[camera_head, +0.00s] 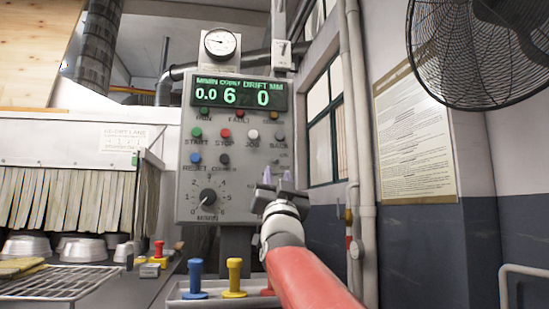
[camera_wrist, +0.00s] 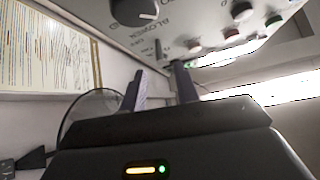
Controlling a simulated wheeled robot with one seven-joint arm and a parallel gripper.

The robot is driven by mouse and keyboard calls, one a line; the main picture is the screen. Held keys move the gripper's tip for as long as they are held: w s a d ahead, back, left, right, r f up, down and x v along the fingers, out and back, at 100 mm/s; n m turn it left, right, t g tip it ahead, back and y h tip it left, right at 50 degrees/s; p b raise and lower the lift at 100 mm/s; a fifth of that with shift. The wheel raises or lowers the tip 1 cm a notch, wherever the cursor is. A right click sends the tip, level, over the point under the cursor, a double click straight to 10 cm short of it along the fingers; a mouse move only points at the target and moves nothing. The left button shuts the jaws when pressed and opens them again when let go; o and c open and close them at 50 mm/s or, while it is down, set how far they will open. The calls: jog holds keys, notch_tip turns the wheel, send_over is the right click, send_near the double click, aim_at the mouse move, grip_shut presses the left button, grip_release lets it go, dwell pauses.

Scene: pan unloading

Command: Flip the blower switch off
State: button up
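The grey control panel (camera_head: 240,190) stands upright in the middle of the head view. My gripper (camera_head: 277,176) is raised in front of its lower right part, hiding what lies behind. In the wrist view the panel's face (camera_wrist: 195,25) is at the top, with a label reading like BLOWER (camera_wrist: 165,28). A small dark switch lever (camera_wrist: 158,48) stands near that label. My gripper's two fingers (camera_wrist: 160,75) are apart, with nothing seen between them. The lever appears just beyond the gap between the fingertips. I cannot tell whether they touch it or which position it is in.
The panel also bears coloured buttons (camera_head: 225,133) and a dark dial (camera_head: 208,197). A small lever box (camera_head: 282,55) is at its upper right. A tray with blue (camera_head: 195,280) and yellow (camera_head: 235,278) pegs stands below. A fan (camera_head: 480,50) and pipes (camera_head: 358,130) are at right.

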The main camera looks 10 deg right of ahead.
aim_at(277, 161)
jog(key=p+x, duration=0.3)
jog(key=x, duration=0.3)
jog(key=shift+w+r, duration=0.3)
grip_shut()
